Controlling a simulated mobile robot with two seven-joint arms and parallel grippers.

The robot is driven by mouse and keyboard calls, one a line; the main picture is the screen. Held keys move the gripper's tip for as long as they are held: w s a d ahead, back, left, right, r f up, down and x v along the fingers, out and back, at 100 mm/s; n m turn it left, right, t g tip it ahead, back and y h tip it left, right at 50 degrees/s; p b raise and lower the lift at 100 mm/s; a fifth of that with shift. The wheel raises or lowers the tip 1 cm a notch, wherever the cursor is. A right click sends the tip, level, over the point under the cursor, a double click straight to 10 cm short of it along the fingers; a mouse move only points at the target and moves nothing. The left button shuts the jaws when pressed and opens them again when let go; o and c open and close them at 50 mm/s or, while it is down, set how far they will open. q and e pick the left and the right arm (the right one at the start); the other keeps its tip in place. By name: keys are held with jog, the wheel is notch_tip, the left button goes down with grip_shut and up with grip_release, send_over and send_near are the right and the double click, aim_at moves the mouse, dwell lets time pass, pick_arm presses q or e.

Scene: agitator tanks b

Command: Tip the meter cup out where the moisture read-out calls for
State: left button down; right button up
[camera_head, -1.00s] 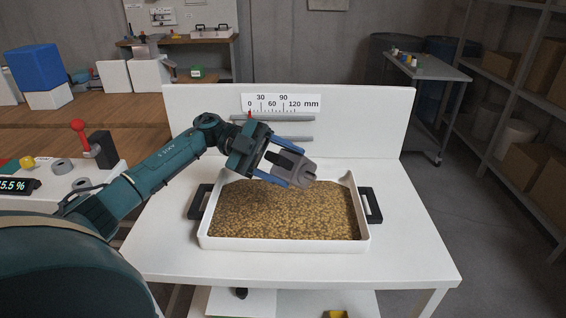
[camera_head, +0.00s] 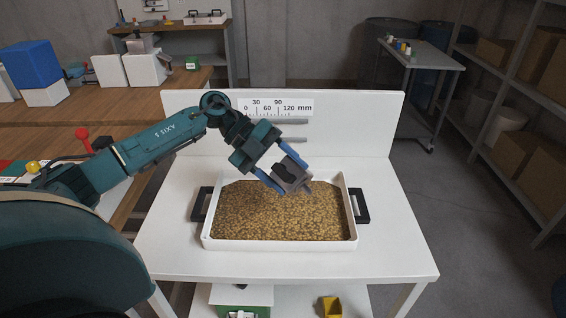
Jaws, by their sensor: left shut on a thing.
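My left gripper (camera_head: 269,170) is shut on the meter cup (camera_head: 290,174), a small grey-brown cup with a dark part on its side. It holds the cup tilted above a white tray (camera_head: 280,245) of brown grain. The cup's contents cannot be made out. The tray has black handles at both ends and stands on a white table. The moisture read-out is not legible in this view; only part of its unit's top shows at the left edge, with a red-knobbed lever (camera_head: 82,138). My right gripper is not in view.
A white back panel (camera_head: 350,125) with a millimetre scale (camera_head: 272,107) and grey rails rises behind the tray. A yellow bin (camera_head: 330,306) and a green box (camera_head: 240,311) sit below the table. A trolley (camera_head: 420,57) and shelving stand at right.

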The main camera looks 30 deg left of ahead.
pick_arm(q)
jog(key=shift+d+r+y+p, duration=0.2)
jog(key=shift+r+y+p, duration=0.35)
jog(key=shift+p, duration=0.5)
jog(key=shift+d+m+y, duration=0.2)
jog(key=shift+m+y, duration=0.1)
jog(key=shift+y, duration=0.35)
jog(key=shift+s+d+r+t+y, duration=0.1)
jog(key=shift+d+t+y, duration=0.1)
jog(key=shift+y, duration=0.25)
jog(key=shift+s+d+t+y, duration=0.1)
jog(key=shift+t+y, duration=0.1)
jog(key=shift+y, duration=0.25)
jog(key=m+y, duration=0.1)
jog(key=y, duration=0.3)
jog(key=shift+d+t, duration=0.2)
jog(key=shift+t, duration=0.1)
jog(key=shift+f+y+b, duration=0.25)
jog(key=shift+y+b, duration=0.05)
jog(key=shift+y, duration=0.2)
jog(key=shift+f+y, duration=0.3)
jog(key=shift+y, duration=0.1)
jog(key=shift+a+f+m+t+y+b, duration=0.15)
jog(key=shift+f+m+t+y+b, duration=0.3)
jog(key=shift+y+b, duration=0.75)
jog(key=shift+w+a+f+t+y+b, duration=0.1)
jog(key=shift+f+t+y+b, duration=0.2)
jog(key=shift+y+b, duration=0.3)
jog(key=shift+a+r, duration=0.1)
